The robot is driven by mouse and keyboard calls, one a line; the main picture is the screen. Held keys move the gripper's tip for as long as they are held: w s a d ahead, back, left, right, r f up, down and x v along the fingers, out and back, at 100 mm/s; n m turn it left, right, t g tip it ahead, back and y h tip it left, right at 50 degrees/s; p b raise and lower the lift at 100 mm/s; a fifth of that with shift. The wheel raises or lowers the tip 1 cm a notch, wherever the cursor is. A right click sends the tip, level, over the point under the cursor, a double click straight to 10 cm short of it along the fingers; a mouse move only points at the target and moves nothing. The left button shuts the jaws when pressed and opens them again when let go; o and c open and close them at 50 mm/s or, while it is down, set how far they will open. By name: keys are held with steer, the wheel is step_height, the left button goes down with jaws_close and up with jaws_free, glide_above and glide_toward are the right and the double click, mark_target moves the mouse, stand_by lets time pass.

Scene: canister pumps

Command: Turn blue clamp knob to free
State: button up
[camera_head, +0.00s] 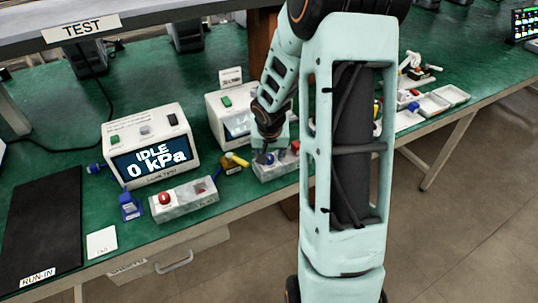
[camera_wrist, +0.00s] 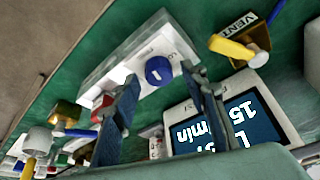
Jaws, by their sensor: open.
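The blue clamp knob (camera_wrist: 158,70) is a round blue cap on a pale grey block (camera_wrist: 150,45), seen in the wrist view with a white mark on it. In the head view the block (camera_head: 270,172) sits at the table's front edge, mostly behind my arm, with a bit of blue near my fingers. My gripper (camera_wrist: 160,74) is open, its two blue-grey fingers on either side of the knob in the wrist view. I cannot tell whether they touch it. In the head view my gripper (camera_head: 266,148) is directly above the block.
A red button (camera_wrist: 102,103) is beside the left finger. A yellow-handled vent valve (camera_wrist: 235,50) and a display unit (camera_wrist: 235,120) are close by. Left stand another display box (camera_head: 150,150) and a similar block (camera_head: 184,198) with a red button. White trays (camera_head: 433,103) lie to the right.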

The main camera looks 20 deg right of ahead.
steer(key=shift+c, duration=0.3)
jaws_close()
steer(key=n+p, duration=0.1)
steer(key=p, duration=0.1)
steer(key=shift+r+y+p, duration=0.3)
steer(key=shift+f+n+p, duration=0.1)
steer(key=shift+n+p, duration=0.8)
steer(key=shift+p, duration=0.25)
steer(key=shift+f+y, duration=0.15)
steer(key=shift+y, duration=0.15)
steer(key=shift+t, duration=0.3)
steer(key=shift+o, duration=0.3)
jaws_free()
